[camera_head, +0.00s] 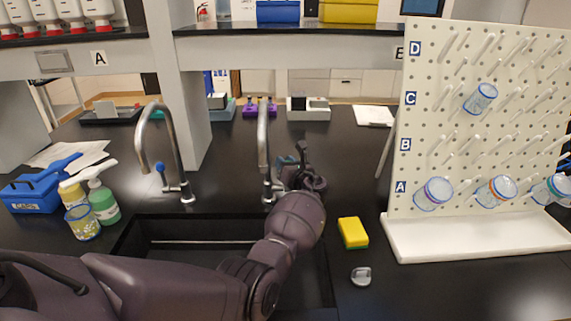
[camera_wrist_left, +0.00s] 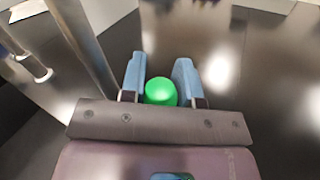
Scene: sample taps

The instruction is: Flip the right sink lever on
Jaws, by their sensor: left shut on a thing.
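The right sink tap (camera_head: 263,140) is a tall chrome gooseneck behind the sink (camera_head: 150,232). My left gripper (camera_head: 295,160) is just to the right of its base, with its blue fingers partly hidden by my own arm. In the left wrist view, the left gripper (camera_wrist_left: 161,78) has its fingers on either side of the lever's round green end (camera_wrist_left: 160,92) and is shut on it. The lever is hidden in the head view. The left sink tap (camera_head: 165,150) has a blue-tipped lever (camera_head: 161,170). My right gripper is not in view.
A yellow sponge (camera_head: 353,233) and a small grey item (camera_head: 361,276) lie right of the sink. A white pegboard (camera_head: 480,165) with beakers stands at the right. Bottles (camera_head: 103,200) and a blue caddy (camera_head: 37,192) stand at the left.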

